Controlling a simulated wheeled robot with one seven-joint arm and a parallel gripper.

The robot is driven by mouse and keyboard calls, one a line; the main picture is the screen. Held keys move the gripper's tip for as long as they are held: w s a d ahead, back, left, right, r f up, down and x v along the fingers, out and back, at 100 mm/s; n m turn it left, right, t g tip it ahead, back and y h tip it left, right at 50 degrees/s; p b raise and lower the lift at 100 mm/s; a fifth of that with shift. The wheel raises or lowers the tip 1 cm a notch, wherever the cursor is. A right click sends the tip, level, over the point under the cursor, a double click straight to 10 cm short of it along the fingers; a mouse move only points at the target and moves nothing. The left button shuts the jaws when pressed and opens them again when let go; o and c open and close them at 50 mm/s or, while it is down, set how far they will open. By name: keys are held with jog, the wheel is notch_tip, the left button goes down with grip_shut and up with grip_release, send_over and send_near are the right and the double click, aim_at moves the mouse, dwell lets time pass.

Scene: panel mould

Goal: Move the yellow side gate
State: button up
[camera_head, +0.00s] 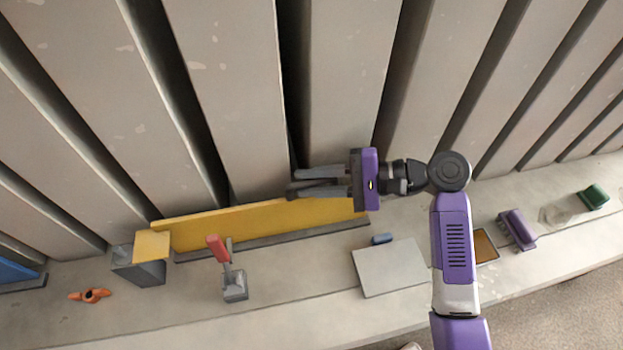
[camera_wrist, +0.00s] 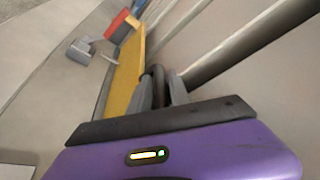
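The yellow side gate (camera_head: 265,220) is a long upright panel standing along a dark strip in front of the grey panels. A yellow block end (camera_head: 152,244) stands at its left end. The gate also shows in the wrist view (camera_wrist: 126,72). My gripper (camera_head: 291,184) is above the gate's right half in the head view, its fingers pointing left along the panels. In the wrist view my gripper's fingers (camera_wrist: 160,78) stand apart beside the gate, with a dark rounded piece between them. I cannot tell whether that piece belongs to the gate or whether the fingers touch it.
A red-handled clamp (camera_head: 231,270) stands in front of the gate. An orange part (camera_head: 91,296) lies at left. Grey panels (camera_head: 240,90) rise behind.

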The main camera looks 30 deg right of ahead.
jog(key=shift+c, duration=0.4)
grip_shut()
dwell(0.9)
